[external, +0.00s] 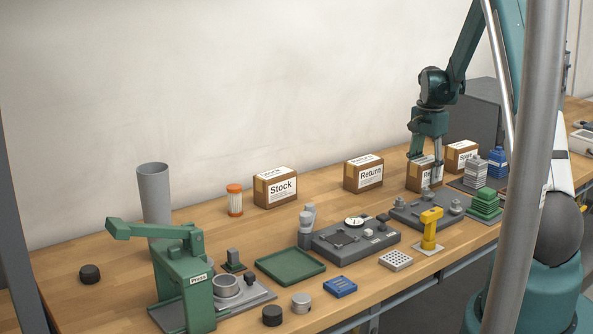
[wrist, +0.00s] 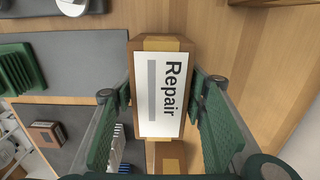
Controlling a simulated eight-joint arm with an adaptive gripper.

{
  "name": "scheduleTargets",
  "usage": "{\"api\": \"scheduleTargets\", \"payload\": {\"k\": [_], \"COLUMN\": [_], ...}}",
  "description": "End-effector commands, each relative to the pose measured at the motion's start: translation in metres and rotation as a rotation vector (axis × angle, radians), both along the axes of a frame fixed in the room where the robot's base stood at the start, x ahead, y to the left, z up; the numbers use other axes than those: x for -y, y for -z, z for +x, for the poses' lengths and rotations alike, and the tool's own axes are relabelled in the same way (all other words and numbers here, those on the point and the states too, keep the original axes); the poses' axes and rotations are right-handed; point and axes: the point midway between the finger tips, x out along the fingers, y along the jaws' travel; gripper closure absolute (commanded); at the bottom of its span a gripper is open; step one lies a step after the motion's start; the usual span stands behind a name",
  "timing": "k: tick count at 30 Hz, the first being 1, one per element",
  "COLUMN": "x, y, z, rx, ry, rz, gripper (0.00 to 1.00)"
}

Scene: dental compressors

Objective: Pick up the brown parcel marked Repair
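The brown parcel marked Repair (wrist: 160,91) lies between my gripper's two fingers in the wrist view, its white label facing the camera. In the external view the parcel (external: 415,178) sits on the bench under my gripper (external: 424,158), which partly hides it and its label. My gripper (wrist: 162,90) is open, one green-padded finger on each side of the parcel. A gap shows beside the pads; I cannot tell whether the fingertips touch it.
A parcel marked Return (external: 364,175) stands left of it, and another labelled parcel (external: 462,156) stands close on the right. A Stock parcel (external: 275,188) is farther left.

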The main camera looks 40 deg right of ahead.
Motion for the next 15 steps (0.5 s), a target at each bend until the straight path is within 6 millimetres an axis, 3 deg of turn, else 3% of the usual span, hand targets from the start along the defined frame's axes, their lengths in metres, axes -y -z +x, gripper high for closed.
{"api": "scheduleTargets", "payload": {"k": [1, 4, 15], "x": [0.0000, 0.0000, -0.0001], "y": [0.0000, 0.0000, -0.0025], "z": [0.0000, 0.0000, -0.0001], "rx": [0.000, 0.000, 0.000], "ry": [0.000, 0.000, 0.000], "rz": [0.000, 0.000, 0.000], "gripper": [0.65, 0.78, 0.79]}}
